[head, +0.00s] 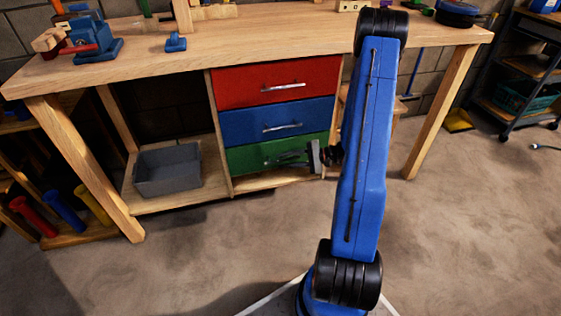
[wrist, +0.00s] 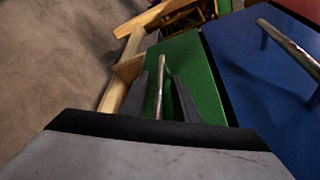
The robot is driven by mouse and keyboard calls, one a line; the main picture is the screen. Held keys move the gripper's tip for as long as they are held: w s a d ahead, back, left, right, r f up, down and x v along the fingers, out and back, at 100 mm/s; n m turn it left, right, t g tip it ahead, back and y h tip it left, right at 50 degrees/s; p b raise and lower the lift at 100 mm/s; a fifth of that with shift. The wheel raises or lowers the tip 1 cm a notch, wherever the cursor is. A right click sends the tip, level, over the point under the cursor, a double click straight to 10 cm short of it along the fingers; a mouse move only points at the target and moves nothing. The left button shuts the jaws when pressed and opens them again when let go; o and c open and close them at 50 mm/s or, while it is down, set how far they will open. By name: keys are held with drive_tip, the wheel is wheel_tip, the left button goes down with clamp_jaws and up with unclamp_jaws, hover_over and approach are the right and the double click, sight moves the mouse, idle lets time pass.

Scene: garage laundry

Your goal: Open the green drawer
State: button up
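The green drawer (head: 250,156) is the lowest of three drawers under the workbench, and its front looks flush with the others. It also shows in the wrist view (wrist: 190,62). My gripper (head: 283,158) is in front of the right part of the green drawer, partly covering it. In the wrist view the two dark fingers of my gripper (wrist: 159,78) stand apart. I cannot tell whether a finger touches the handle.
Above are the blue drawer (head: 277,122) and the red drawer (head: 277,82), each with a metal handle. A grey bin (head: 167,170) sits on the low shelf to the left. The workbench (head: 240,38) holds tools. The floor in front (head: 200,255) is clear.

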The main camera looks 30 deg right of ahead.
drive_tip(key=shift+x, duration=1)
clamp_jaws()
